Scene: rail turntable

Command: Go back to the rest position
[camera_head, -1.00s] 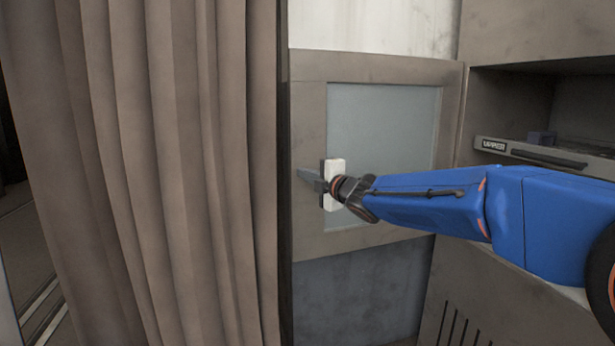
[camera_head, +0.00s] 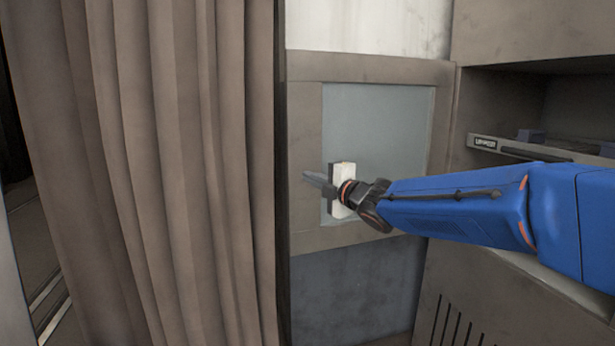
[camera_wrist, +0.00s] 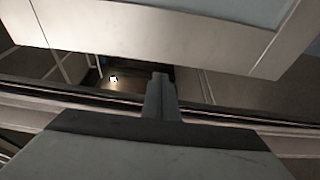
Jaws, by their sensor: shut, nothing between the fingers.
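My gripper (camera_head: 312,180) is on the end of my blue arm in the head view, its fingers pointing left. The fingers are together and hold nothing. They are in front of a closed-looking cabinet door (camera_head: 306,150) with a pale glass panel (camera_head: 385,120). I cannot tell how far the fingertips are from the door. In the wrist view, the shut fingers (camera_wrist: 161,80) point up the picture, toward a dark gap with a small bright spot. The panel edge (camera_wrist: 150,40) crosses above them.
A brown curtain (camera_head: 170,160) hangs close on the left, beside the door. On the right is an open recess with a labelled grey drawer or tray (camera_head: 485,143) and small dark blocks (camera_head: 530,135) behind its front. A slotted panel (camera_head: 455,320) is below.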

